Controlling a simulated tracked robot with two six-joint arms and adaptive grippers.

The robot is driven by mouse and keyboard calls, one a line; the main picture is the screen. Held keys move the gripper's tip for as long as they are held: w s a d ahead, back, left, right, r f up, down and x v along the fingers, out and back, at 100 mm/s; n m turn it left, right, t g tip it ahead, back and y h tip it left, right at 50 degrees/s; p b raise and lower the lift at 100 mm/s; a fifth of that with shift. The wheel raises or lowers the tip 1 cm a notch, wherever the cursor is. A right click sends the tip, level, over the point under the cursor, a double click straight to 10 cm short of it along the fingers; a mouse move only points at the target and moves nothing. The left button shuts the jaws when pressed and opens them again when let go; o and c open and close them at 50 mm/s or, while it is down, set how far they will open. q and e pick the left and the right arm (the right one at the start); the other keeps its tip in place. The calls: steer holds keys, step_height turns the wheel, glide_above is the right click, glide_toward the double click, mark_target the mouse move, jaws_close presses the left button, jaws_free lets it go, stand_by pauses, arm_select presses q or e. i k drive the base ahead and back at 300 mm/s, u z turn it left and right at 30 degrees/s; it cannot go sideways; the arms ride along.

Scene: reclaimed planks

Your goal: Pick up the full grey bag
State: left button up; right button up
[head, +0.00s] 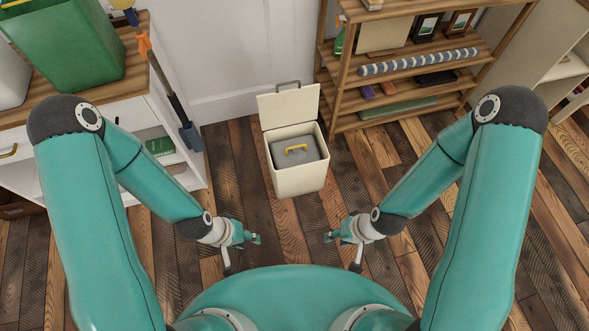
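The grey bag (298,160) sits inside a cream bin (299,184) on the floor, and only its top shows. A yellow handle (296,148) stands on top of the bag. The bin's lid (289,106) is open and tilted back. My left gripper (243,252) is in front of the bin to the left, apart from it, with its fingers spread and nothing between them. My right gripper (340,252) is in front of the bin to the right, also apart from it, with its fingers spread and empty.
A wooden shelf unit (345,100) with several items stands behind the bin to the right. A white cabinet (190,175) with a green container (75,60) on top stands at the left. A long-handled tool (172,92) leans against the cabinet. The plank floor around the bin is clear.

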mark_target(292, 152)
steer(key=i, duration=0.95)
steer(key=u, duration=0.4)
